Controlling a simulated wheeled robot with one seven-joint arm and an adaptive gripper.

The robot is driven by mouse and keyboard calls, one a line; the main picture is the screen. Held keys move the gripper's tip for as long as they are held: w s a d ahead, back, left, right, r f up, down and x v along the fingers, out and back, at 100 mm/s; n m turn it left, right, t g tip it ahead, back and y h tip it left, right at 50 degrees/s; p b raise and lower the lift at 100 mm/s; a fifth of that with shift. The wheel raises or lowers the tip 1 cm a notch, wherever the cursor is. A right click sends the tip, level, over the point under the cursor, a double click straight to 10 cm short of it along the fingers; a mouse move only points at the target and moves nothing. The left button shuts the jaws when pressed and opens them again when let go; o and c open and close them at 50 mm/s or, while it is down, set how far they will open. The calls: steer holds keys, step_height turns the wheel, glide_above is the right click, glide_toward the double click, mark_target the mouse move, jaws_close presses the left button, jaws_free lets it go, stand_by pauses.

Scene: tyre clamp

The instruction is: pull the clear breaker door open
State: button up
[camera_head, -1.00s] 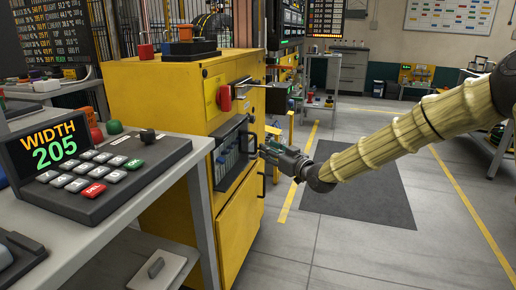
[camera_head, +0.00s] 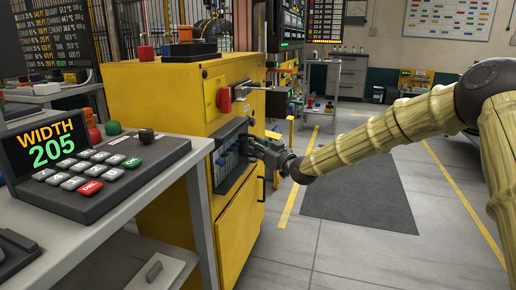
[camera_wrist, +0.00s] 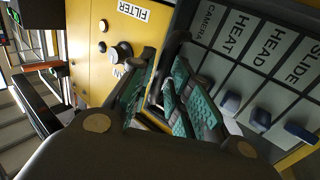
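The clear breaker door (camera_head: 228,160) is on the side of the yellow cabinet and looks closed over a dark panel with rows of breakers. Its dark handle (camera_wrist: 170,60) is along the door's edge. In the wrist view, labelled breakers (camera_wrist: 262,118) show behind the door. My gripper (camera_head: 257,149) is at the handle edge of the door. In the wrist view, its teal-padded fingers (camera_wrist: 155,88) are apart, with the handle between them. I cannot tell whether either pad touches it.
A red rotary switch (camera_head: 224,99) and a metal part stick out of the cabinet (camera_head: 150,95) above the door. A grey table (camera_head: 165,185) with a keypad (camera_head: 95,175) stands close on the left. The floor (camera_head: 360,190) to the right of the cabinet is clear.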

jaws_close()
steer(key=shift+s+d, duration=0.1)
steer(key=shift+d, duration=0.05)
